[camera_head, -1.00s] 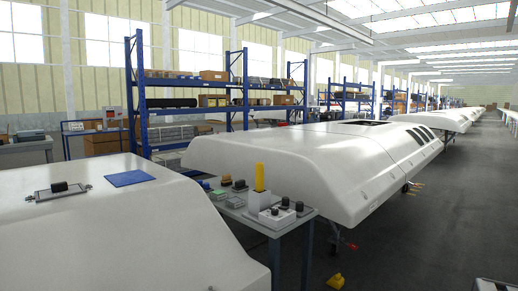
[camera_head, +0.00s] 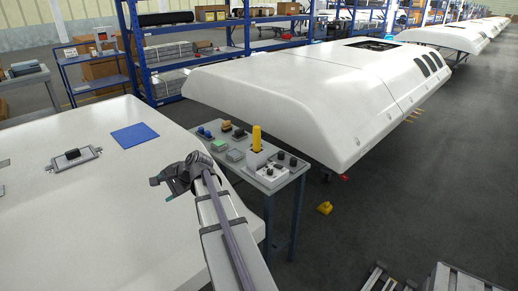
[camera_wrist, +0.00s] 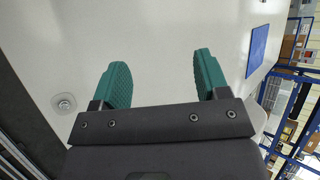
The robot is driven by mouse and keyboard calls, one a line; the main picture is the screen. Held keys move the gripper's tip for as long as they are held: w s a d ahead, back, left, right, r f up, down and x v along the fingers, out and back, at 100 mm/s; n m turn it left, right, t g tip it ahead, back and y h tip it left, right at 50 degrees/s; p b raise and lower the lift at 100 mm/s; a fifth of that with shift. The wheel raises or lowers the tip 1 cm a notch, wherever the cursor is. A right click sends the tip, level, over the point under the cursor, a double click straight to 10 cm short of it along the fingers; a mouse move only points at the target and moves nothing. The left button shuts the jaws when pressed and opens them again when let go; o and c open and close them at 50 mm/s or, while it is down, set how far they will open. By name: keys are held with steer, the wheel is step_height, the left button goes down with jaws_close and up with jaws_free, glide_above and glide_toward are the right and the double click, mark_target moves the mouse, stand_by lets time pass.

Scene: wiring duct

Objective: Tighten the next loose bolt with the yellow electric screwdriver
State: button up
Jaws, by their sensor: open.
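The yellow electric screwdriver (camera_head: 257,138) stands upright in a white holder (camera_head: 256,158) on the small table. My gripper (camera_head: 165,190) is over the near white panel (camera_head: 110,215), left of the small table and apart from the screwdriver. In the wrist view its two teal fingers (camera_wrist: 160,85) are spread wide with nothing between them. A round bolt (camera_wrist: 64,104) shows on the white surface left of the fingers in the wrist view. I cannot tell whether it is loose.
The small table (camera_head: 290,184) also holds a white box with dark knobs (camera_head: 268,175) and several small coloured blocks. A blue sheet (camera_head: 136,134) and a metal plate with a black handle (camera_head: 75,158) lie on the near panel.

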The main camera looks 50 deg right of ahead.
steer(key=w+d+f+m+t+h+b, duration=0.1)
steer(key=d+m+t+h+b, duration=0.2)
steer(key=d+m, duration=0.75)
steer(key=m+t+h+b, duration=0.45)
steer(key=m+h, duration=0.35)
steer(key=m, duration=0.4)
glide_toward(258, 132)
steer(key=x, duration=0.8)
steer(key=shift+w+d+f+p, duration=0.1)
steer(key=shift+w+d+p, duration=0.15)
steer(key=shift+p, duration=0.1)
steer(key=x, duration=0.5)
steer(key=shift+d+f, duration=0.1)
steer(key=shift+f, duration=0.1)
jaws_close()
